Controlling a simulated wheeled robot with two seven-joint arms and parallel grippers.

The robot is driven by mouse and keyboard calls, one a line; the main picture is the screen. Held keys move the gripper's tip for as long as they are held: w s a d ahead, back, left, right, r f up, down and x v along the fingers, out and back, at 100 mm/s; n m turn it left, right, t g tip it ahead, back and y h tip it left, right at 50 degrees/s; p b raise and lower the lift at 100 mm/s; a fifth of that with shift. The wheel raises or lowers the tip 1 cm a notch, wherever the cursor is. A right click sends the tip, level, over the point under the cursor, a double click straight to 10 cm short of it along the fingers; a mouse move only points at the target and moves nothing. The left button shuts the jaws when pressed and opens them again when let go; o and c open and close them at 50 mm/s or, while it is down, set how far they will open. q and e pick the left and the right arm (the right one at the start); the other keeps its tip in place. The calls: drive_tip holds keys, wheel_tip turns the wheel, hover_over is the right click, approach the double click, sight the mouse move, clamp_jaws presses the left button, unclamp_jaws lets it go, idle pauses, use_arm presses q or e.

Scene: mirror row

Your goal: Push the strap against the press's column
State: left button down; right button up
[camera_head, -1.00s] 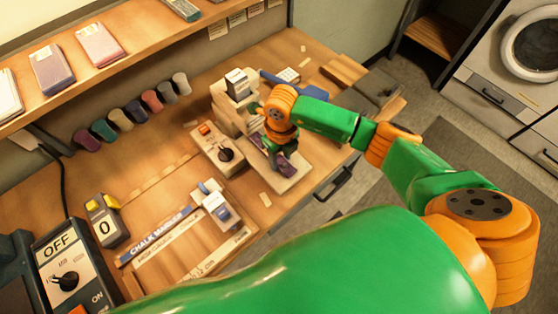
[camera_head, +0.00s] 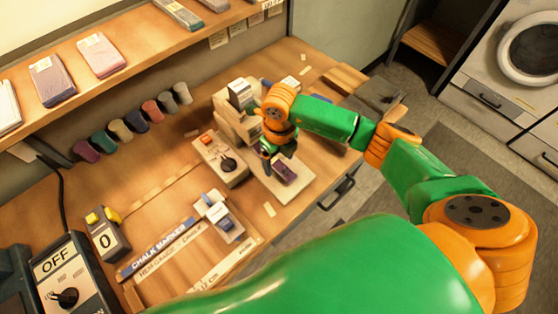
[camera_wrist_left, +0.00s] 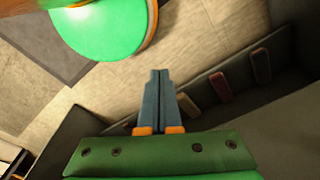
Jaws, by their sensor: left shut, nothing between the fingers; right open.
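The strap looks like a small dark purple piece (camera_head: 284,172) lying on the pale base plate (camera_head: 296,191) of the press. The beige press column (camera_head: 231,120) stands behind and left of it, partly hidden by my right wrist. My right gripper (camera_head: 267,160) points down just left of the strap, between it and the control box; it is open with nothing held. Whether a finger touches the strap cannot be told. My left gripper (camera_wrist_left: 158,85) shows in the left wrist view, shut and empty, over the floor away from the bench.
A control box (camera_head: 222,160) with a red button and black knob stands left of the base plate. Colored spools (camera_head: 135,120) line the wall.

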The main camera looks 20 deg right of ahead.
sight(279, 166)
wheel_tip(279, 166, up, 6)
drive_tip(key=shift+w+f+b, duration=0.1)
drive_tip(key=shift+b, duration=0.35)
